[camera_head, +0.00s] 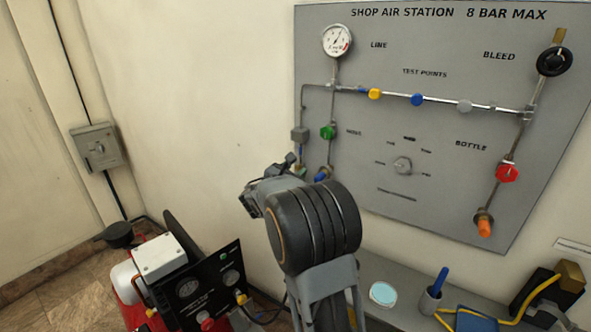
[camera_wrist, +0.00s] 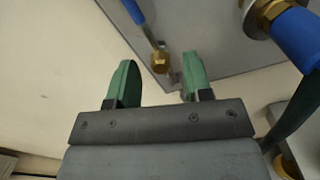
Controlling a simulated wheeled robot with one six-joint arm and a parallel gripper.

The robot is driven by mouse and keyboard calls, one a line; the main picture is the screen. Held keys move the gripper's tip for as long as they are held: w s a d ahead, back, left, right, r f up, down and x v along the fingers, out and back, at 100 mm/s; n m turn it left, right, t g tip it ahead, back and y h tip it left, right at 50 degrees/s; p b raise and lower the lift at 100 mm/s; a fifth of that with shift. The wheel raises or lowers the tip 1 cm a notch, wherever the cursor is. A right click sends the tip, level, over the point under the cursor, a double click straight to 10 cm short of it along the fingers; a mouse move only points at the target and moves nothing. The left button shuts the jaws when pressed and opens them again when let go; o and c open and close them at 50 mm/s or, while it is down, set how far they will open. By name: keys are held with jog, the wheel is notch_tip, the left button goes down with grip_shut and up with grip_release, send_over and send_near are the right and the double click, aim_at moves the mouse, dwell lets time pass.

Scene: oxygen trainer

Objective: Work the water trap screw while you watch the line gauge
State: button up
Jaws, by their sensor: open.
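The line gauge (camera_head: 337,41) is a round white dial at the top left of the grey panel; its reading is too small to tell. A grey block (camera_head: 300,134) sits on the pipe below it, possibly the water trap; its lower part is partly hidden by my arm. In the wrist view my gripper (camera_wrist: 157,62) has two green fingers spread apart. A small brass fitting (camera_wrist: 160,62) under a thin stem appears between the fingertips, with no visible contact. I cannot tell for sure whether it is the trap screw.
A blue-sleeved brass fitting (camera_wrist: 270,14) is close at the right in the wrist view. A green knob (camera_head: 328,132) is near my arm. A shelf below the panel holds a round tin (camera_head: 383,293) and a cup (camera_head: 430,302). A red-and-black machine (camera_head: 190,290) stands at lower left.

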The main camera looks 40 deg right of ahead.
jog(key=shift+w+d, duration=0.1)
jog(key=shift+d, duration=0.25)
grip_shut()
dwell(0.3)
